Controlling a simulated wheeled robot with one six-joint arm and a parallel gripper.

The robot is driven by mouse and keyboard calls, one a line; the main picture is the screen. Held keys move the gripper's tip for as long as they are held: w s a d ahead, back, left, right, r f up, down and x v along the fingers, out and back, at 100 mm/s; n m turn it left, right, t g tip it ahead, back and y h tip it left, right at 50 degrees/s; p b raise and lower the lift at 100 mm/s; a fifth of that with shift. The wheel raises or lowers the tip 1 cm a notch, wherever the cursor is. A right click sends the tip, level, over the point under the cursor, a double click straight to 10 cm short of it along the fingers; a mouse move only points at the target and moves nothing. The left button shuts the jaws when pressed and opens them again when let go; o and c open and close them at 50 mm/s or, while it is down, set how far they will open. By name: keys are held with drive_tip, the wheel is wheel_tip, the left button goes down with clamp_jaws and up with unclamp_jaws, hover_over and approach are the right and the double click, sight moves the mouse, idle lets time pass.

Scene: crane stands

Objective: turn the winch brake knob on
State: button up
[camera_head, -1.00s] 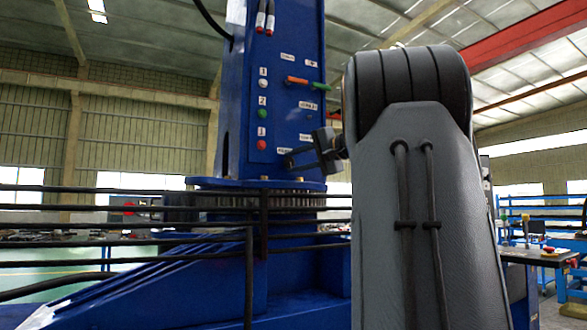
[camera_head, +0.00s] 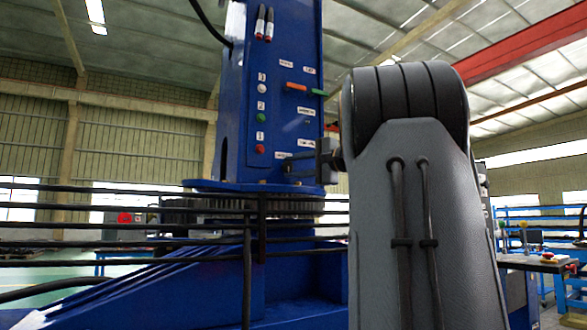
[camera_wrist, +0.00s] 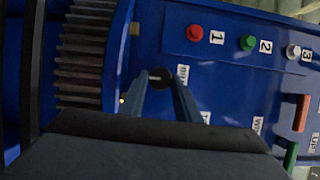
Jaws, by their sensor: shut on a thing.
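The winch brake knob (camera_wrist: 160,77) is a small dark round knob with a pale bar across it, low on the blue crane column (camera_head: 285,75). In the wrist view my gripper (camera_wrist: 159,84) has a finger on either side of the knob and is shut on it. A white label sits beside the knob, partly covered by a finger. In the head view my gripper (camera_head: 297,167) reaches the lower right of the column face, and the knob cannot be made out there.
Red (camera_head: 260,149), green (camera_head: 260,117) and white (camera_head: 261,88) buttons sit near the knob. Orange (camera_head: 296,86) and green levers stick out above. Black rails (camera_head: 120,218) cross in front of the base, beside a toothed ring (camera_head: 245,206).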

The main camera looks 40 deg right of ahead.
drive_tip(key=o, duration=1)
drive_tip(key=s, duration=0.2)
drive_tip(key=s+d+b, duration=0.1)
drive_tip(key=s, duration=0.2)
drive_tip(key=s+b, duration=0.1)
drive_tip(key=s, duration=0.1)
drive_tip(key=shift+s+d, duration=0.2)
drive_tip(key=shift+s, duration=0.15)
